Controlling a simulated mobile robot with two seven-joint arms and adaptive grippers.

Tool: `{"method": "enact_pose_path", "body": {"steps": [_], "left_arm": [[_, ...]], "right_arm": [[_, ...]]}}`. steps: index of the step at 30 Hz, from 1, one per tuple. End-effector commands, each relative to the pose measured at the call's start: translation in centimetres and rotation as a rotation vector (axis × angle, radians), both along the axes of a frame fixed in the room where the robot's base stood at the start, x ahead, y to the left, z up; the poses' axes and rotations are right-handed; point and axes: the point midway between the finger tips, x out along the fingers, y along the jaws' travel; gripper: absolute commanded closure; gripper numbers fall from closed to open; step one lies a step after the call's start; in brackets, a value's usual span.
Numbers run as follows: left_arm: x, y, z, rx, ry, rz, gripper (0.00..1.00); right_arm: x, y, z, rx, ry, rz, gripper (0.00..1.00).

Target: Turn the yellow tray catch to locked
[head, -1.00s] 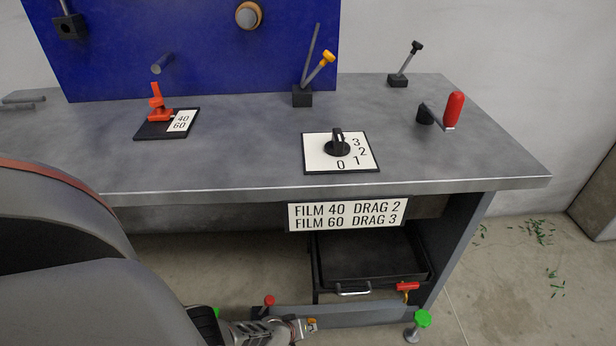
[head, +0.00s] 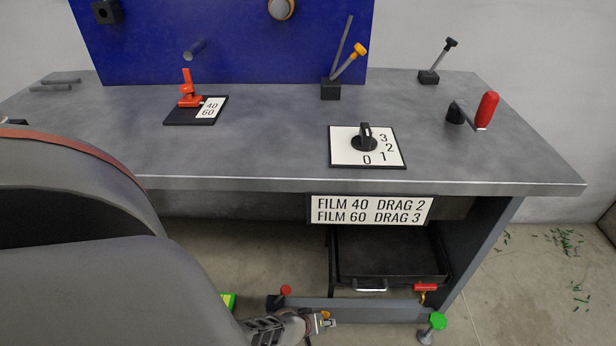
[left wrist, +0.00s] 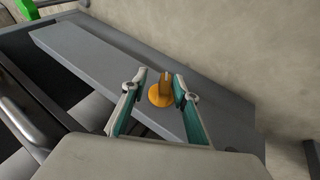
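The yellow tray catch (left wrist: 161,91) shows in the left wrist view as a round orange-yellow knob with a raised ridge, on a grey beam (left wrist: 95,50). My left gripper (left wrist: 161,84) is open, with one teal-lined finger on each side of the catch. The fingers look apart from it, though contact on the right side is hard to tell. In the head view the catch (head: 325,314) is a small spot at my left gripper (head: 328,322), low on the beam. The black tray (head: 388,258) sits under the bench with its silver handle in front. My right gripper is not in view.
A red-topped knob (head: 286,290) stands at the beam's left and a red latch (head: 425,287) near the tray's right corner. A green knob (head: 438,321) is at the lower right. The bench top (head: 270,150) above carries a dial and levers.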

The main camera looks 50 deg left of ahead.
Motion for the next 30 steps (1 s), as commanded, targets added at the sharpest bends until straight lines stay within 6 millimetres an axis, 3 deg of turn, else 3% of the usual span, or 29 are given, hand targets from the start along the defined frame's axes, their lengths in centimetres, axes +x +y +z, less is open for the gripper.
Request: {"method": "enact_pose_path", "body": {"steps": [6, 30], "left_arm": [[-1.1, 1.6, 1.0, 0.017, 0.0, 0.009, 0.71], [-5.7, 1.3, 8.0, 0.017, 0.0, 0.006, 0.71]], "right_arm": [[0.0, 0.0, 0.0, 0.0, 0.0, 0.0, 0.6], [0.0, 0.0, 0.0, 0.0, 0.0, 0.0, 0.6]]}}
